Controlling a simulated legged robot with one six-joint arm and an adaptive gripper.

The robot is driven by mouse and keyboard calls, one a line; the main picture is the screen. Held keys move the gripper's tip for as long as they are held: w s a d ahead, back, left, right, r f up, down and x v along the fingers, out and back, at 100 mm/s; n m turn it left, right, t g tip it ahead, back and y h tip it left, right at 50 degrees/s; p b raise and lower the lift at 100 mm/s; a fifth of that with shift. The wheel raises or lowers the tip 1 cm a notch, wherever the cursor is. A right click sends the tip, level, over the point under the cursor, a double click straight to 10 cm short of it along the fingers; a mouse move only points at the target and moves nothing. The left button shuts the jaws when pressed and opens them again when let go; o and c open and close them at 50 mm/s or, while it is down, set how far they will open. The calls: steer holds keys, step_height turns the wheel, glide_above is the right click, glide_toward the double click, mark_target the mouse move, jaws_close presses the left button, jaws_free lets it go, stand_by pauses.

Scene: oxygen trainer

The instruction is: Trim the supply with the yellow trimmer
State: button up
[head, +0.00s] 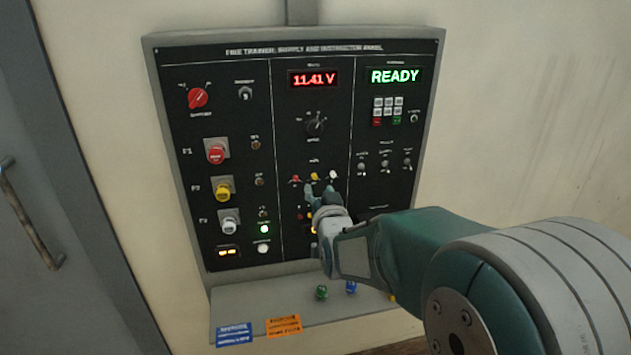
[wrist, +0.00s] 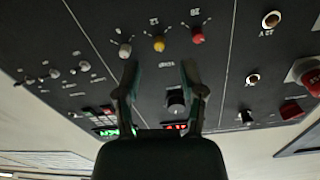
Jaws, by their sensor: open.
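The yellow trimmer (head: 314,176) is a small knob in a row at the middle of the panel, between a red knob (head: 295,180) and a white knob (head: 333,174). The wrist view is upside down and shows the yellow trimmer (wrist: 159,44) just beyond and between my fingertips. My gripper (head: 322,190) is in front of the panel, just below this row. In the wrist view my gripper (wrist: 160,70) is open with nothing between its fingers. The red display (head: 314,79) reads 11.41 V. A green display (head: 395,76) reads READY.
The panel carries a red rotary knob (head: 198,98), a black selector (head: 316,124), a keypad (head: 388,108) and several switches. Red, yellow and white plugs line its left side. A grey ledge (head: 250,306) below holds a green piece (head: 321,292) and a blue piece (head: 351,287). My arm hides the lower right.

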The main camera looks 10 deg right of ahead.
mark_target(315, 179)
steer(key=w, duration=0.5)
steer(key=shift+s, duration=0.1)
jaws_close()
